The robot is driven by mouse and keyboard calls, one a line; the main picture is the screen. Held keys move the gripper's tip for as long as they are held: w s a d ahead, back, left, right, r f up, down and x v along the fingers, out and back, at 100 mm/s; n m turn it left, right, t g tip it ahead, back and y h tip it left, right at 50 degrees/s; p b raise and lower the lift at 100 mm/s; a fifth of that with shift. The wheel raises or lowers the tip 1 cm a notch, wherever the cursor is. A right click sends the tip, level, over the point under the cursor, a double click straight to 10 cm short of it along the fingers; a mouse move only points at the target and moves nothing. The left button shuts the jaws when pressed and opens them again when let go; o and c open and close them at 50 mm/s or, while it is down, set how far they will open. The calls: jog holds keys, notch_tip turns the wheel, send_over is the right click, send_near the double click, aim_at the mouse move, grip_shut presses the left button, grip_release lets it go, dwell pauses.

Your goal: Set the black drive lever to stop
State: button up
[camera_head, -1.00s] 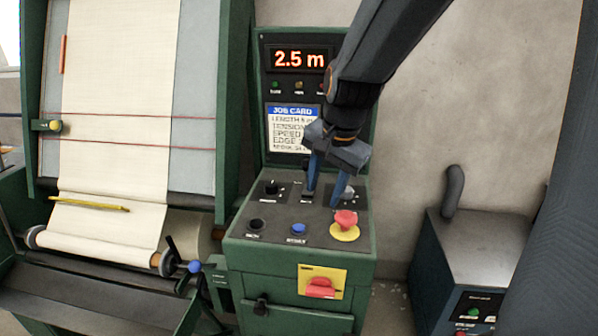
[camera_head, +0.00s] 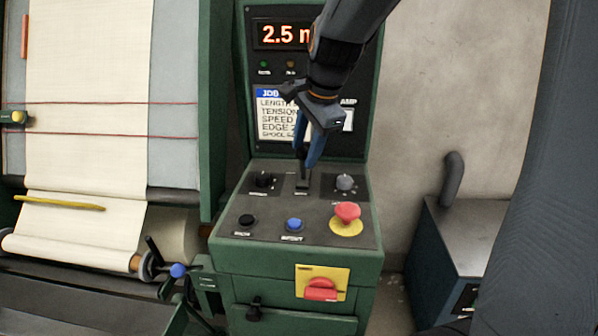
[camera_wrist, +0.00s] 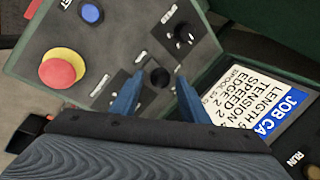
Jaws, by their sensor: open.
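The black drive lever (camera_head: 303,182) stands in a slot at the back middle of the sloped control panel (camera_head: 268,212). Its round black top (camera_wrist: 159,76) shows in the wrist view, between my blue fingertips. My gripper (camera_head: 306,163) is open, pointing down at the lever from above, with one finger largely behind the other in the head view. In the wrist view my gripper (camera_wrist: 159,82) has a finger on each side of the lever, with gaps visible. I cannot tell how far down the fingers reach, or which labelled position the lever is in.
A black knob (camera_head: 263,180) and a grey knob (camera_head: 345,183) flank the lever. The job card (camera_head: 272,118) is on the upright face behind.

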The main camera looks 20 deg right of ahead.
aim_at(303, 168)
jog(key=x, duration=0.7)
jog(key=shift+f+p, duration=0.1)
jog(key=shift+p, duration=0.3)
jog(key=shift+c, duration=0.3)
grip_shut()
jog(key=shift+a, duration=0.1)
